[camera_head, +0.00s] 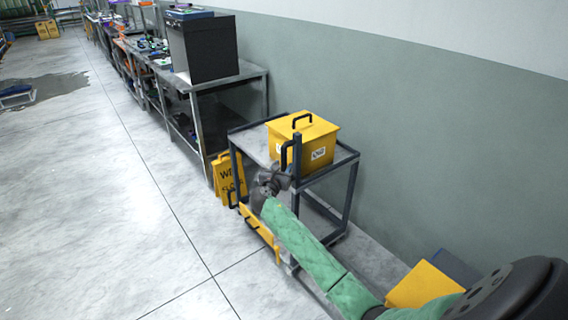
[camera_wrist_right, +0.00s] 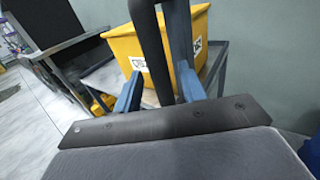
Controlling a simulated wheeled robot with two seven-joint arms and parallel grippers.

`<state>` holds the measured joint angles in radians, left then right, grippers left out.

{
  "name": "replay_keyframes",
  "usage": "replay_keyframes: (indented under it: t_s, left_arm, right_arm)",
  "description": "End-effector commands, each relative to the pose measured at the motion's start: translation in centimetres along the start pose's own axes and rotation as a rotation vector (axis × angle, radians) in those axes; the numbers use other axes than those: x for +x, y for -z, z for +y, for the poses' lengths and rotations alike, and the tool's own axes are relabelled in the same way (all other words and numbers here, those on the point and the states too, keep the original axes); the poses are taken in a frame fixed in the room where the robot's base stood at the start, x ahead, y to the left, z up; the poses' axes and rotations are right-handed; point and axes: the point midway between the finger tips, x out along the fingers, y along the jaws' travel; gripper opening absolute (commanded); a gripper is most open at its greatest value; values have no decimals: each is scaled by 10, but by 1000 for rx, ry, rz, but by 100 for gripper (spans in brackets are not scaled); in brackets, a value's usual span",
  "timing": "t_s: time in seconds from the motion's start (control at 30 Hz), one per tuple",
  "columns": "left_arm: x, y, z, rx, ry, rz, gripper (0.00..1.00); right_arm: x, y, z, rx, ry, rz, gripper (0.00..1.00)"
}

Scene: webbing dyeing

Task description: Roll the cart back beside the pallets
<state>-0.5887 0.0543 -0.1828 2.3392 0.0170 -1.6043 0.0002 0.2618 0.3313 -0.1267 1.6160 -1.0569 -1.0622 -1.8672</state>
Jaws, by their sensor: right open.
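The cart (camera_head: 352,185) is a dark metal frame with a grey top, standing against the wall. A yellow lidded box (camera_head: 318,150) sits on it and also shows in the right wrist view (camera_wrist_right: 128,48). A dark upright handle rises at the cart's near side, and its black bar shows in the right wrist view (camera_wrist_right: 150,45). My right gripper (camera_head: 280,178) is at this handle; its two blue fingers (camera_wrist_right: 158,92) are open, one on each side of the black bar. I cannot tell whether they touch it. My left gripper is not in view. I cannot make out any pallets.
A yellow wet-floor sign (camera_head: 229,180) stands just beyond the cart, beside a long workbench (camera_head: 246,75) with a black box. Another yellow box (camera_head: 425,288) is at the lower right.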

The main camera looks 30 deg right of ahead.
Motion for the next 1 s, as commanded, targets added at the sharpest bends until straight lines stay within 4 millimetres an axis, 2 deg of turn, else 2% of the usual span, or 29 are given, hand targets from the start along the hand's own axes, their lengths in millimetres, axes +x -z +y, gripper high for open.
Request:
replay_keyframes:
  t_s: [0.2,0.53,0.57,0.73,0.77,1.0]
  left_arm:
    - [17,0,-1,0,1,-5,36]
    - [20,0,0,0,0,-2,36]
    - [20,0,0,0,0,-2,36]
    - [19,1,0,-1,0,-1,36]
    - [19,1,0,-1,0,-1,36]
    - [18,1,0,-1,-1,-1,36]
  right_arm:
    - [20,0,0,0,1,0,41]
    - [23,0,0,1,0,0,41]
    - [23,0,0,1,0,0,37]
    - [23,0,0,1,0,0,4]
    - [23,0,0,1,0,0,0]
    - [22,0,-1,0,0,0,0]
